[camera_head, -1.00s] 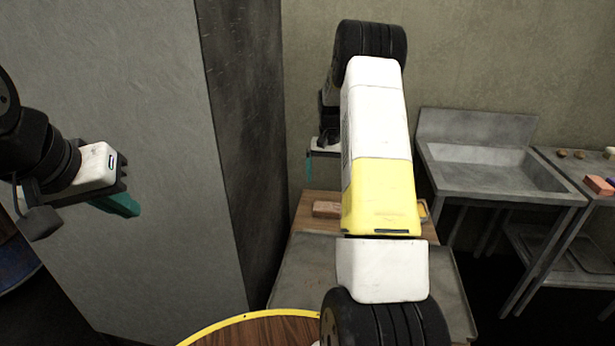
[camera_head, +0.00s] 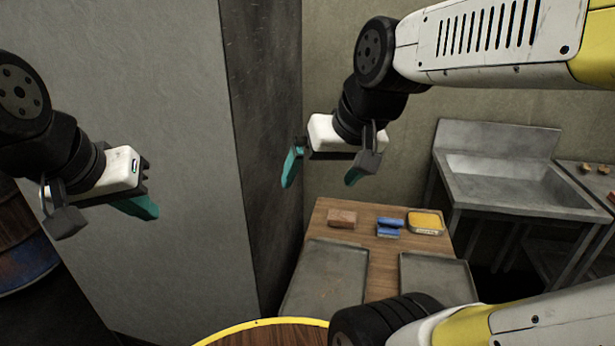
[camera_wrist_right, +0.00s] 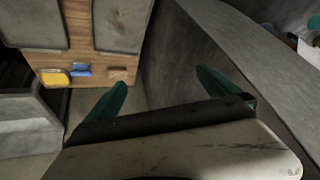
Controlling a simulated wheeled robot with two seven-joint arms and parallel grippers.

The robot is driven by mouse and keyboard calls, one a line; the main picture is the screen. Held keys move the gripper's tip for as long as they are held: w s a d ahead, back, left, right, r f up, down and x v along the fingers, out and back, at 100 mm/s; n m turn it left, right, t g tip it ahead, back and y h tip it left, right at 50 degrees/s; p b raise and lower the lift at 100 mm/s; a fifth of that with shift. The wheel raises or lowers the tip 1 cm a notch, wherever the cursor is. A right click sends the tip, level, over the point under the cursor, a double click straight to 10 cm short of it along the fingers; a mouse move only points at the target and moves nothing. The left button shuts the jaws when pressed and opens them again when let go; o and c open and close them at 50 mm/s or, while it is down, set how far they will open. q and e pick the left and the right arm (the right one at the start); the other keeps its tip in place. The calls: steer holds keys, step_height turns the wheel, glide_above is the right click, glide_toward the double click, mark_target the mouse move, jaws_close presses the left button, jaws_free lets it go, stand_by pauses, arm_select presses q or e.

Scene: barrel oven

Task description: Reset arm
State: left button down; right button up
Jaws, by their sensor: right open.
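My right arm comes in from the right in the head view. My right gripper (camera_head: 319,183) has its two teal fingers spread apart with nothing between them. It hangs in the air in front of the back wall, above and to the left of the small wooden table (camera_head: 385,262). In the right wrist view the right gripper (camera_wrist_right: 162,83) also shows apart and empty, beside a grey wall. My left gripper (camera_head: 140,207) is at the left, in front of the grey wall, holding nothing that I can see. Its fingers overlap from this side, so the gap is hidden.
On the table lie a brown brick (camera_head: 342,218), blue items (camera_head: 388,228), a yellow item (camera_head: 425,222) and two grey trays (camera_head: 325,275) (camera_head: 438,277). A metal sink (camera_head: 508,180) stands at the right. A yellow-rimmed round wooden surface (camera_head: 262,333) is at the bottom. A dark wall corner (camera_head: 265,130) stands left of the right gripper.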

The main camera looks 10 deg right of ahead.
steer(key=shift+s+a+f, duration=0.15)
steer(key=shift+s+f, duration=0.05)
steer(key=shift+s, duration=0.35)
steer(key=shift+s+a+f, duration=0.15)
steer(key=shift+s, duration=0.35)
stand_by(0.5)
steer(key=n+g+h, duration=0.2)
steer(key=n+h, duration=0.2)
steer(key=n, duration=2.6)
glide_above(342, 215)
steer(key=s+a, duration=0.2)
steer(key=s, duration=0.1)
steer(key=f, duration=2.7)
steer(key=shift+w+d+f, duration=0.15)
steer(key=shift+w+f, duration=0.05)
steer(key=shift+f, duration=0.1)
steer(key=shift+n, duration=0.3)
steer(key=x, duration=0.8)
steer(key=shift+s+d, duration=0.1)
steer(key=shift+s, duration=0.1)
